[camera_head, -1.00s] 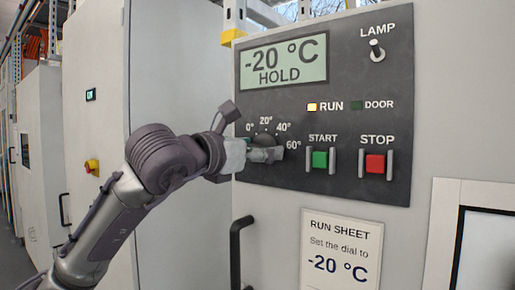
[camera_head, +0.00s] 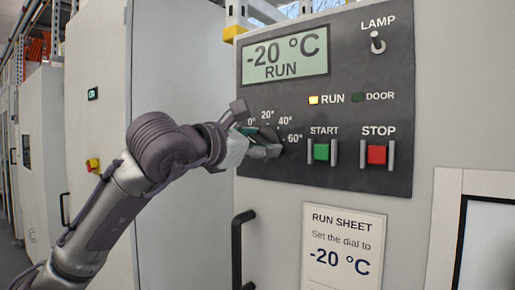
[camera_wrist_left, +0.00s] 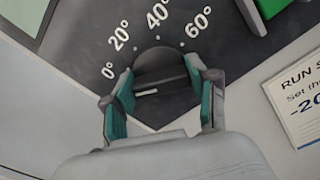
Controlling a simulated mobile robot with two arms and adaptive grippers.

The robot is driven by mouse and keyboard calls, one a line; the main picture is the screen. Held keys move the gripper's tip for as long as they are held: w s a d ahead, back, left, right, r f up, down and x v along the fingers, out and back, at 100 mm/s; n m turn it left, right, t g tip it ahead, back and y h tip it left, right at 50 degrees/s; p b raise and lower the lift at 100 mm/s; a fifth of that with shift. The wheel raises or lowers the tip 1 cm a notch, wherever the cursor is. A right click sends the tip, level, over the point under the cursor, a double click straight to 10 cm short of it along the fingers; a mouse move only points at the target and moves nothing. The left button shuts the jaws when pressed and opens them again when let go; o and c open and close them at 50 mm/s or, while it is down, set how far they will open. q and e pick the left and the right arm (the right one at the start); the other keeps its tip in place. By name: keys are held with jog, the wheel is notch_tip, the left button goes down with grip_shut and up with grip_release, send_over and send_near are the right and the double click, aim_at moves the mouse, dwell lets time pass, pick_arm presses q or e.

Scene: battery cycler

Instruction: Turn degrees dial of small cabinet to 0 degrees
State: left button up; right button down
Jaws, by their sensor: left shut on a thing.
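The dark round degrees dial (camera_wrist_left: 160,68) shows in the left wrist view, below the printed 0°, 20°, 40° and 60° marks. A short white line lies on its left part, on the side of the 0° mark. My left gripper (camera_wrist_left: 160,98) has its teal-padded fingers on either side of the dial and is shut on it. In the head view the left gripper (camera_head: 268,145) covers most of the dial and part of the 0° label. The cabinet display (camera_head: 285,58) reads -20 °C and RUN. My right gripper is not in view.
A green START button (camera_head: 321,152) and a red STOP button (camera_head: 377,155) sit between guards right of the dial. A LAMP toggle (camera_head: 377,42) is above. A run sheet (camera_head: 343,250) reading -20 °C and a black handle (camera_head: 237,250) are below.

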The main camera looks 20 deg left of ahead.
pick_arm(q)
jog(key=shift+r+m+b, duration=0.1)
jog(key=shift+m+b, duration=0.55)
jog(key=shift+m, duration=1.45)
jog(key=o, duration=1)
jog(key=shift+o, duration=0.8)
jog(key=shift+w+d, duration=0.1)
jog(key=shift+w, duration=0.15)
jog(key=shift+s, duration=0.1)
jog(key=v, duration=1.2)
